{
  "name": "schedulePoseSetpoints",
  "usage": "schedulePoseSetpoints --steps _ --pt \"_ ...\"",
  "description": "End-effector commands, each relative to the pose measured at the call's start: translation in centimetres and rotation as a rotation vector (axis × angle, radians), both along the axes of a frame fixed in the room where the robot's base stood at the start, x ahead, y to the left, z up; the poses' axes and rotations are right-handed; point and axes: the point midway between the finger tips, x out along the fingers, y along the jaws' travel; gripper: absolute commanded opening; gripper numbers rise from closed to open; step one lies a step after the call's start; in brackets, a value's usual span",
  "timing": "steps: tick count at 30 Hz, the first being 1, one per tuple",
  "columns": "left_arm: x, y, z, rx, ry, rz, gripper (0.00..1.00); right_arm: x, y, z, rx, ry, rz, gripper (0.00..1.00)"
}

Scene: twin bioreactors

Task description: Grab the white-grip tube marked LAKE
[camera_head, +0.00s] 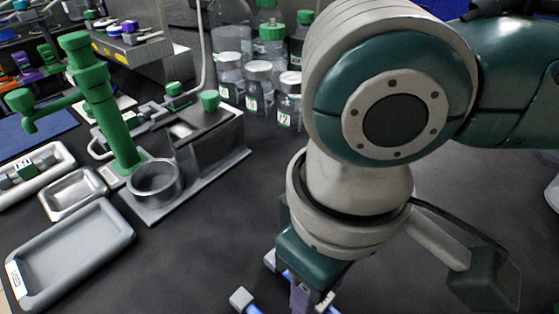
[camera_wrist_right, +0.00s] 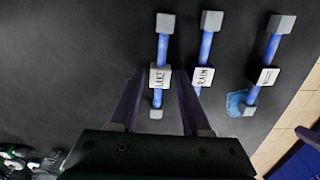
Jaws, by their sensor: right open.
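Three blue tubes with white grips and grey end caps lie on the dark bench in the right wrist view. The tube marked LAKE (camera_wrist_right: 160,77) is on the left, the tube marked RAIN (camera_wrist_right: 204,77) is beside it, and a third tube (camera_wrist_right: 267,77) is farther right; its label is too small to read. My right gripper (camera_wrist_right: 161,73) is open, with its purple fingers on either side of the LAKE grip. I cannot tell whether they touch it. In the head view my right arm hides most of the tubes. My left gripper is not in view.
The RAIN tube lies close to my right finger. A blue patch (camera_wrist_right: 236,103) is near the third tube, by the bench edge. In the head view a grey tray (camera_head: 70,255), a green stand (camera_head: 105,110) and several bottles (camera_head: 258,85) stand left and back.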

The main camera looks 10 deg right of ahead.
Motion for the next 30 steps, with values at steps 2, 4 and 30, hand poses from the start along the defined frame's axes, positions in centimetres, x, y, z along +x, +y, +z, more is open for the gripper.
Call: schedulePoseSetpoints --steps 2,4,30 --pt "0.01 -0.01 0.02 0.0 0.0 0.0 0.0 -0.01 0.02 0.03 0.001 0.001 0.0 0.44" --pt "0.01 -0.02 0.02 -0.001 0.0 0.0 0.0 -0.02 0.03 0.04 0.001 0.001 0.0 0.36" --pt "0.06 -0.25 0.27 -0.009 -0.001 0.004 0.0 0.01 0.06 0.72 0.002 0.0 0.0 0.0"
